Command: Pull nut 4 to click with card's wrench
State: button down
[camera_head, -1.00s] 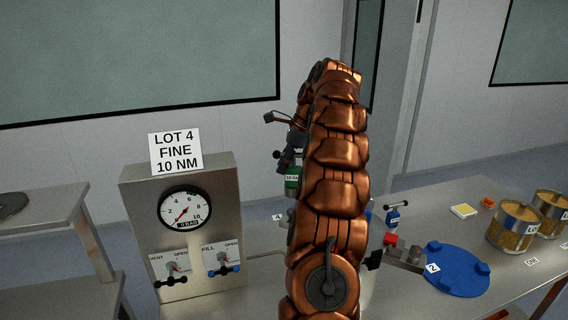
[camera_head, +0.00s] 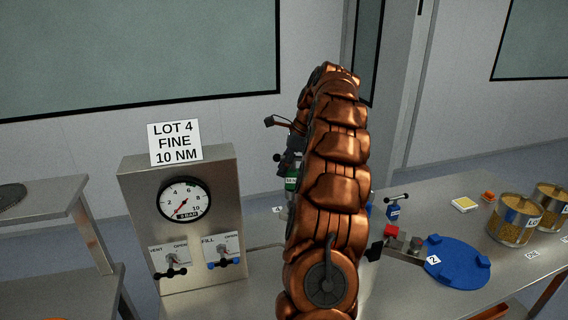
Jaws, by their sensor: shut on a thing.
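The card (camera_head: 176,144) on top of the gauge panel reads LOT 4, FINE, 10 NM. My gripper (camera_head: 291,160) shows in part behind the left side of my copper arm, above the bench. It is shut on a green-banded wrench (camera_head: 291,182), most of which my arm hides. A small label 4 (camera_head: 278,209) lies just left of and below the wrench. Nut 4 and the wrench's lower end are hidden, so I cannot tell whether they touch. A blue-banded wrench (camera_head: 393,210) stands right of my arm.
The gauge panel (camera_head: 225,185) stands left of my arm, its needle low, with VENT and FILL handles. A blue round plate (camera_head: 462,263) marked 2, a red block (camera_head: 391,231) and labelled tins (camera_head: 513,225) sit on the bench at right. My arm blocks the middle.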

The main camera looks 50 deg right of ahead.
notch_tip(320, 180, down, 4)
jog(key=shift+b, duration=0.5)
jog(key=shift+w+d+m+h+p, duration=0.15)
jog(key=shift+m+h+p, duration=0.1)
jog(key=shift+m+p, duration=0.35)
jog(key=shift+w+d+m+h+p, duration=0.1)
jog(key=shift+m+h+p, duration=0.15)
jog(key=shift+m+p, duration=0.35)
dwell(0.6)
jog(key=shift+r, duration=0.1)
jog(key=shift+r, duration=3.4)
